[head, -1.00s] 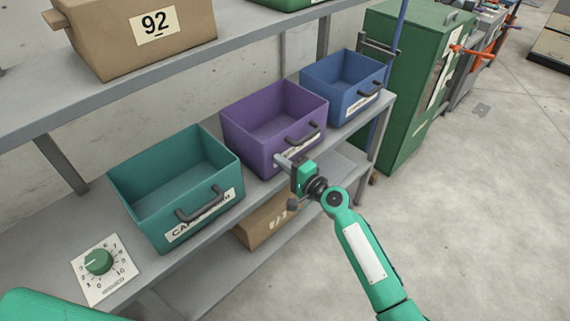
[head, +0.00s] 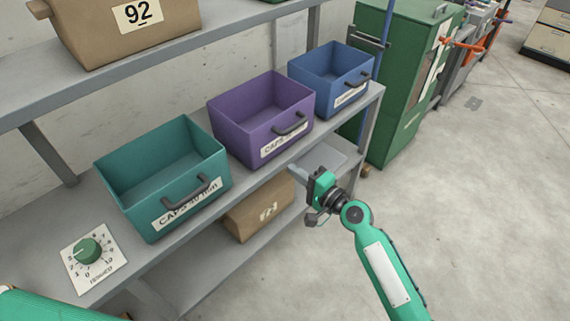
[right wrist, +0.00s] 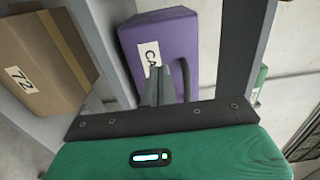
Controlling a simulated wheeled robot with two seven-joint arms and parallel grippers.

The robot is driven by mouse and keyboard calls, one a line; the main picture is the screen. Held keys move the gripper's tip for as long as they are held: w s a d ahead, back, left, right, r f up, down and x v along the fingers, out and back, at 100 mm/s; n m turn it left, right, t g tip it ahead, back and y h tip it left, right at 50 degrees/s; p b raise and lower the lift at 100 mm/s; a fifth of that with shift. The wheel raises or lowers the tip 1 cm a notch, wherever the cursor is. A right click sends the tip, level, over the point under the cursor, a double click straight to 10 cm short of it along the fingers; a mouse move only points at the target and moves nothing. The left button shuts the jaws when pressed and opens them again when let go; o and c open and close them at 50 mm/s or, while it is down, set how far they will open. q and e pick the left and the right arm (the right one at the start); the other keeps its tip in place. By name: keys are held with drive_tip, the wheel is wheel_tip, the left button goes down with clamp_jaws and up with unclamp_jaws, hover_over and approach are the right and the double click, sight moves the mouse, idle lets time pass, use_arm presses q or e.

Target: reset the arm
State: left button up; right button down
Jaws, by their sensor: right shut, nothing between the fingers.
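My right gripper (head: 299,170) is in front of the shelf rack, below and to the right of the purple bin (head: 268,118). Its fingers are shut with nothing between them, and they do not touch the bin as far as the head view shows. In the right wrist view the shut fingers (right wrist: 166,84) point toward the purple bin (right wrist: 185,42) and cover part of its label and handle. My right arm (head: 375,255) reaches in from the lower right. My left gripper is not in view; only a green part shows at the lower left corner.
The grey shelf (head: 75,217) also holds a teal bin (head: 172,180), a blue bin (head: 335,77) and a dial (head: 88,250). Cardboard boxes sit above (head: 128,30) and below (head: 258,207). A green cabinet (head: 395,85) stands behind. Open floor (head: 480,220) lies at right.

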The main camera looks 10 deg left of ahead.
drive_tip(key=s+d+f+n+g+h+p, duration=0.1)
drive_tip(key=s+d+f+h, duration=0.4)
drive_tip(key=f, duration=0.7)
drive_tip(key=s+d+f+g+h, duration=0.1)
drive_tip(key=s+d+f, duration=0.1)
drive_tip(key=d+f, duration=0.8)
drive_tip(key=s+d+f+n+g+h+p, duration=0.1)
drive_tip(key=s+d+f+h, duration=0.25)
drive_tip(key=f, duration=1.15)
drive_tip(key=s+d+f+n+g+h+p, duration=0.15)
drive_tip(key=s+d+f, duration=0.25)
drive_tip(key=s+f, duration=0.45)
drive_tip(key=s+d+f+n+g+h, duration=0.2)
drive_tip(key=s+d+f, duration=0.3)
drive_tip(key=s, duration=0.7)
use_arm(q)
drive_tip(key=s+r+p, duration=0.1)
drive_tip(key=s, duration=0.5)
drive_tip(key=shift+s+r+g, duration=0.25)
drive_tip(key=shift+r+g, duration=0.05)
use_arm(e)
drive_tip(key=s+d+f+n+g, duration=0.1)
drive_tip(key=s+d+f+n, duration=0.1)
drive_tip(key=s, duration=0.8)
drive_tip(key=s+d+f+n+g+h, duration=0.1)
drive_tip(key=s+f, duration=0.3)
drive_tip(key=s, duration=0.7)
drive_tip(key=shift+d+f+n+g+h, duration=0.2)
drive_tip(key=shift+d+n+g+h, duration=0.1)
drive_tip(key=shift+d+n+g, duration=0.3)
